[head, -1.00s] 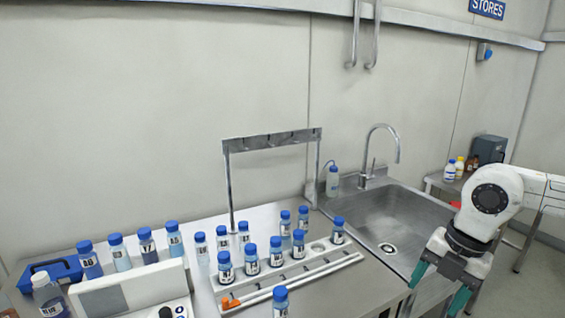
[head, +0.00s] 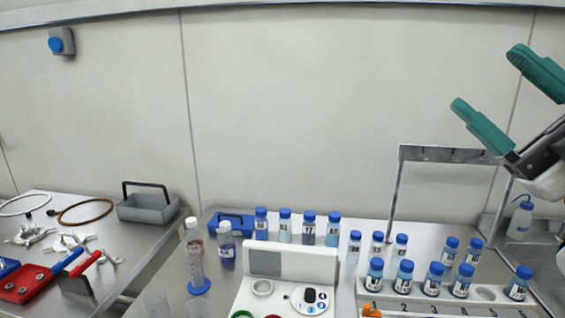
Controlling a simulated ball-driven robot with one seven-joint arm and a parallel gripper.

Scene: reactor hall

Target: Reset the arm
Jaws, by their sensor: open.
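My gripper (head: 498,98) is at the upper right of the head view. Its two green fingers are spread apart and point up and to the left, with nothing between them. It is raised above the bench, in front of the right end of the metal rack frame (head: 440,154). Part of my arm is cut off by the right edge of the view.
Blue-capped bottles stand in a numbered white rack (head: 400,300) below my gripper, with more behind a white instrument (head: 290,263). A wash bottle (head: 520,218) stands at right. The air left of my gripper is clear.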

